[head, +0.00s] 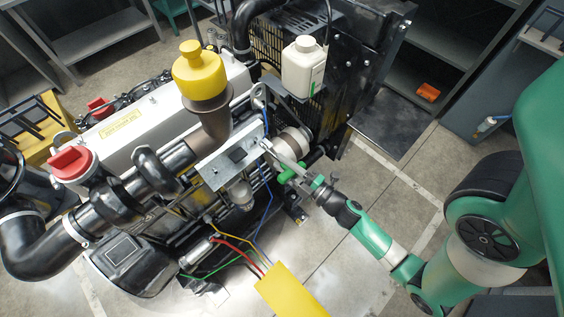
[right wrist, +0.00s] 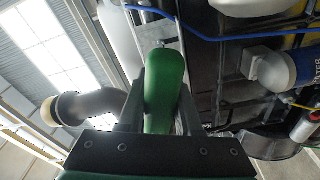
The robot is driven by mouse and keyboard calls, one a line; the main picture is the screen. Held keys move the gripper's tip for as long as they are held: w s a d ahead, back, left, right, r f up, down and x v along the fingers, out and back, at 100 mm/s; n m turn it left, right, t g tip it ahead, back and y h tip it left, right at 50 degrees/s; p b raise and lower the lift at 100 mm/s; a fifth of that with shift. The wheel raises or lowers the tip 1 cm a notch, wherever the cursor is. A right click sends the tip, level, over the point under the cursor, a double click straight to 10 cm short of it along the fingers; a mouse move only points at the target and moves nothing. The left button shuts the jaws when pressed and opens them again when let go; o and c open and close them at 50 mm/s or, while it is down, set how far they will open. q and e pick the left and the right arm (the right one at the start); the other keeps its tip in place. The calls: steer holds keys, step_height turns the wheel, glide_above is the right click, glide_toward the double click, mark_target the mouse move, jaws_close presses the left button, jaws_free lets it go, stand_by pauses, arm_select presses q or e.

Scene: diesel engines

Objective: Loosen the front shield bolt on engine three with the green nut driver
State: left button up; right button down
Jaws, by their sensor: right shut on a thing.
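The green nut driver (head: 291,172) is held in my right gripper (head: 304,180), beside the metal shield plate (head: 226,163) on the engine (head: 130,130). Its shaft points up and left toward the plate's right end; I cannot tell whether its tip touches a bolt. In the right wrist view, the driver's green handle (right wrist: 164,88) stands between the two fingers of my right gripper (right wrist: 163,105), which are shut on it. The front shield bolt cannot be made out clearly. My left gripper is not in view.
A yellow cap (head: 199,68) on a brown pipe and a white bottle (head: 303,67) rise near the shield. A blue wire (head: 268,200) runs close to the driver. A yellow panel (head: 290,290) with coloured wires lies at the bottom.

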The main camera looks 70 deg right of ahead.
mark_target(295, 176)
steer(key=v, duration=0.6)
steer(key=shift+s+a+r+p, duration=0.1)
steer(key=shift+s+a+p, duration=0.1)
steer(key=shift+a+p, duration=0.25)
